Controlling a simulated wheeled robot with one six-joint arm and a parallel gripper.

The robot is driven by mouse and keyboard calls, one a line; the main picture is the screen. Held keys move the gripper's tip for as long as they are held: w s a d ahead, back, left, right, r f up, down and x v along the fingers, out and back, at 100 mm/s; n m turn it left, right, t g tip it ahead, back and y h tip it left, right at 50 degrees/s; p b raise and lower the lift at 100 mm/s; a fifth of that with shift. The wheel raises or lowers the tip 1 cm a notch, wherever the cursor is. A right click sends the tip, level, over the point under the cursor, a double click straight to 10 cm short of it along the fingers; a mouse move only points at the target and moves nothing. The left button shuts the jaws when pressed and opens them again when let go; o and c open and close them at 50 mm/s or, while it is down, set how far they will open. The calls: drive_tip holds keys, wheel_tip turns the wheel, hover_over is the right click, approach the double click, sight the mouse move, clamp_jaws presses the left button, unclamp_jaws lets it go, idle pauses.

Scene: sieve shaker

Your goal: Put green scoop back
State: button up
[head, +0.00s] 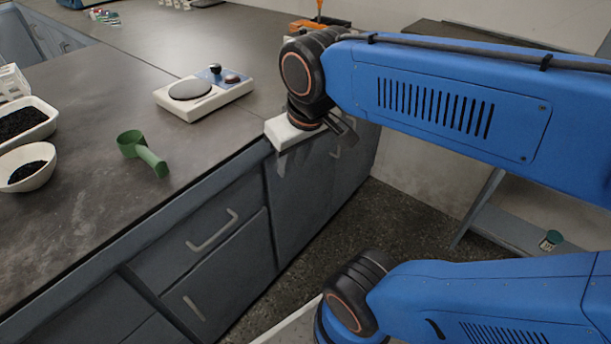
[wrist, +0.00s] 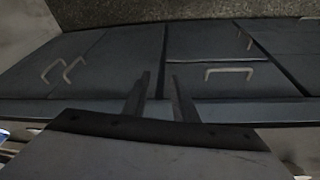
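The green scoop (head: 141,152) lies on the dark countertop in the head view, its round cup to the left and its handle toward the lower right. My gripper (head: 308,160) hangs at the counter's front edge, well to the right of the scoop and apart from it. In the wrist view its two fingers (wrist: 160,85) stand apart with nothing between them. The scoop does not show in the wrist view. I cannot tell which place is the scoop's own.
A white tray of dark grains (head: 50,122) and a white bowl of dark grains (head: 47,178) stand left of the scoop. A white device with a round plate (head: 205,92) stands behind it. Drawers with handles (head: 213,232) line the counter front. The counter around the scoop is clear.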

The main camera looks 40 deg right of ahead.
drive_tip(key=shift+m+t, duration=0.3)
drive_tip(key=shift+t, duration=0.2)
drive_tip(key=shift+s+d+f, duration=0.35)
drive_tip(key=shift+s+f, duration=0.3)
drive_tip(key=shift+f, duration=0.2)
drive_tip(key=shift+s+d+f, duration=0.35)
drive_tip(key=shift+s+f, duration=0.25)
drive_tip(key=shift+f, duration=0.2)
